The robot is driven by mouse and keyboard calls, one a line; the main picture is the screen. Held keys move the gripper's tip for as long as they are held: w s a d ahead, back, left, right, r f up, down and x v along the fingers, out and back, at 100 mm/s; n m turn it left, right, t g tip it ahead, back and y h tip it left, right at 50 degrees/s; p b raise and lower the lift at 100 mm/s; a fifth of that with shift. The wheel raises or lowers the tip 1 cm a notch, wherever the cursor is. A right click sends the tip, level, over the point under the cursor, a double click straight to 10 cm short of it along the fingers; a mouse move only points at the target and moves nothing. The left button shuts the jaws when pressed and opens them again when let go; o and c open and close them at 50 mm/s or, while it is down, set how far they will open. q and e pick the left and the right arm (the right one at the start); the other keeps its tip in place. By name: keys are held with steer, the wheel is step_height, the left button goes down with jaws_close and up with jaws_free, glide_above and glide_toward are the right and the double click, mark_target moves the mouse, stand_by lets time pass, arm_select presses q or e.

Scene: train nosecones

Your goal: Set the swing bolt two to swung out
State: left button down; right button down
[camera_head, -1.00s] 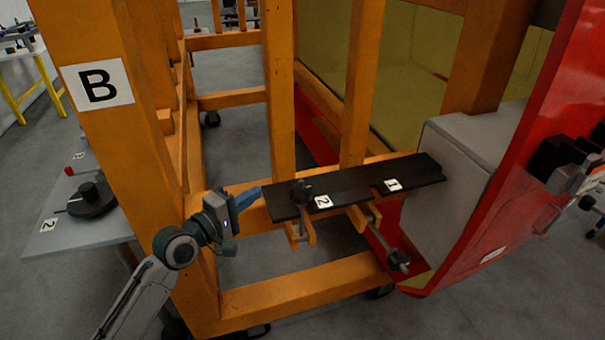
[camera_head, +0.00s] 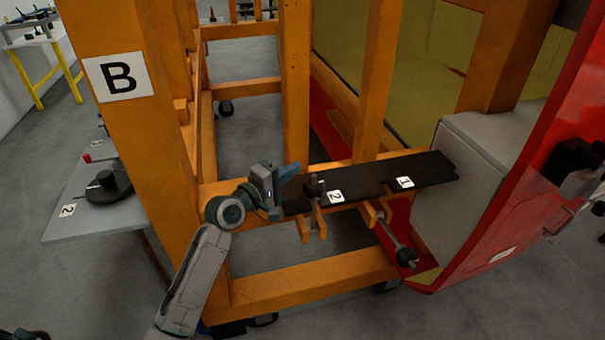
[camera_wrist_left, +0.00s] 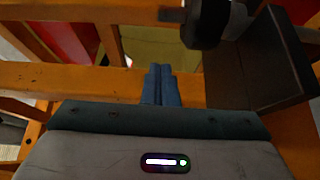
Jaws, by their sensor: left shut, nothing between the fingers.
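Swing bolt two, with a dark knob (camera_head: 315,187), stands upright at the slot beside the label 2 (camera_head: 336,197) on the black plate (camera_head: 365,187). Swing bolt one (camera_head: 405,255), near the label 1 (camera_head: 404,182), hangs down and outward below the plate. My left gripper (camera_head: 291,170) is shut and empty, just left of bolt two's knob and apart from it. In the left wrist view the blue fingers (camera_wrist_left: 160,85) are together, with the dark knob (camera_wrist_left: 205,22) ahead to the right and the black plate (camera_wrist_left: 255,65) at right.
The orange frame post marked B (camera_head: 118,75) stands at left, with a lower orange beam (camera_head: 310,284) below. A grey block (camera_head: 480,160) and red panel (camera_head: 540,160) bound the right side. A grey side table (camera_head: 90,220) lies at left.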

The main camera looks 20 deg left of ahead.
arm_select(q)
steer(key=shift+x, duration=1.05)
steer(key=s+d+p, duration=0.2)
steer(key=s, duration=0.1)
steer(key=shift+d+r, duration=0.1)
steer(key=shift+s+d, duration=0.2)
steer(key=shift+s, duration=0.05)
steer(key=shift+w, duration=0.1)
